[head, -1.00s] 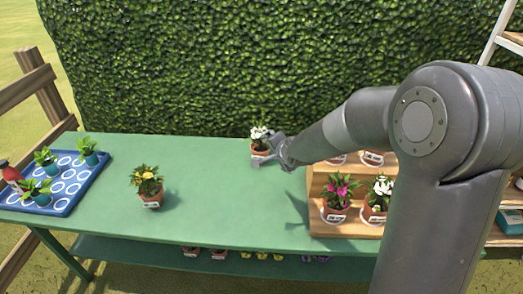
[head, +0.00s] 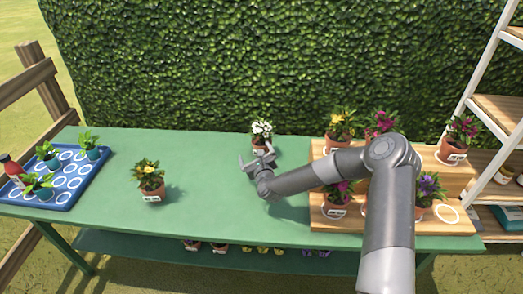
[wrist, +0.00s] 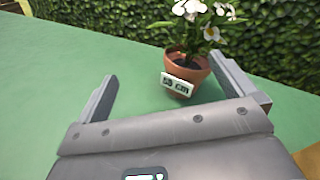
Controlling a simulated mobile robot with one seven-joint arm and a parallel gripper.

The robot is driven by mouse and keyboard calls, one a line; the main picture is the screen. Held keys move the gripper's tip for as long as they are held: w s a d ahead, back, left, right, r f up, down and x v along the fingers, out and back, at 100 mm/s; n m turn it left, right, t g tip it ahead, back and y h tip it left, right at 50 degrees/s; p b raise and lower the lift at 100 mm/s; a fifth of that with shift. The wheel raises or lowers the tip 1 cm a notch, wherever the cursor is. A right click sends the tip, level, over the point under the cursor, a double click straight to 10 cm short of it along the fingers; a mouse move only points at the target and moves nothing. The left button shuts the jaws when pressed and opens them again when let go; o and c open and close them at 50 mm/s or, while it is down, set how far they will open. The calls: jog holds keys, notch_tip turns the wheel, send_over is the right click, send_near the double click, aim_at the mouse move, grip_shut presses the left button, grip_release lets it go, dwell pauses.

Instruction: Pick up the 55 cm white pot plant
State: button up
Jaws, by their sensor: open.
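A white-flowered plant in a terracotta pot (head: 261,129) stands upright at the back middle of the green table, near the hedge. In the wrist view its pot (wrist: 196,72) carries a white label ending in "cm"; the digits are hard to read. My gripper (head: 263,154) is open and empty, just in front of this pot. In the wrist view the plant stands beyond the palm, nearer the right finger than the left, and the gripper (wrist: 166,70) is not closed on it. Whether the right finger touches the pot cannot be told.
A stepped wooden stand (head: 428,178) with several potted flowers is on the right, partly behind my arm. A yellow-flowered pot (head: 149,178) stands at left middle. A blue tray (head: 60,195) with seedlings and a red bottle (head: 11,168) are far left. The table between is clear.

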aim_at(262, 143)
jog(key=f+m+h, duration=0.1)
jog(key=m, duration=0.1)
jog(key=d+f+m+t, duration=0.1)
jog(key=m, duration=0.1)
jog(key=w+d+f+m+h, duration=0.1)
jog(key=m, duration=0.1)
jog(key=shift+d+f+t+h, duration=0.1)
jog(key=shift+f+t+h, duration=0.1)
jog(key=shift+t+h, duration=0.1)
jog(key=shift+w, duration=0.3)
jog(key=w, duration=0.5)
jog(key=shift+a, duration=0.3)
jog(key=shift+w+a+f, duration=0.1)
jog(key=shift+w, duration=1.25)
jog(key=shift+w+f, duration=0.1)
jog(key=shift+w, duration=1.25)
jog(key=c, duration=1.3)
